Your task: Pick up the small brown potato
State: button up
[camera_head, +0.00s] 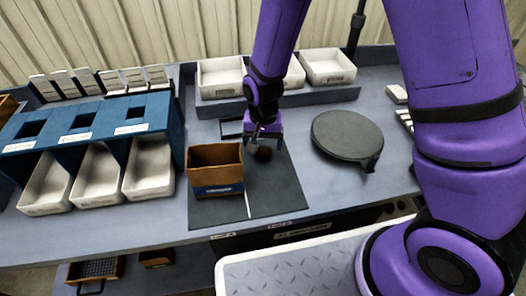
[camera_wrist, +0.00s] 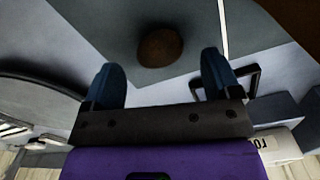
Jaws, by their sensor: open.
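The small brown potato (camera_wrist: 160,47) lies on the dark mat (camera_wrist: 110,25). It sits just beyond and between my fingertips in the wrist view. In the head view the potato (camera_head: 264,154) is a dark lump right below my gripper (camera_head: 262,138), on the mat (camera_head: 275,190) to the right of the brown box. My gripper (camera_wrist: 160,62) is open, with its two blue fingers apart and nothing between them. The fingers do not appear to touch the potato.
The brown box (camera_head: 216,178) stands close left of my gripper. A round dark plate (camera_head: 346,134) is to the right. White trays (camera_head: 327,66) stand behind. A blue rack (camera_head: 85,125) over white bins (camera_head: 98,182) is at left. The front right of the mat is clear.

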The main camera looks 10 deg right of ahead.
aim_at(263, 148)
jog(key=shift+f, duration=1.85)
jog(key=c, duration=1)
jog(key=shift+w+r, duration=0.1)
jog(key=shift+r, duration=0.1)
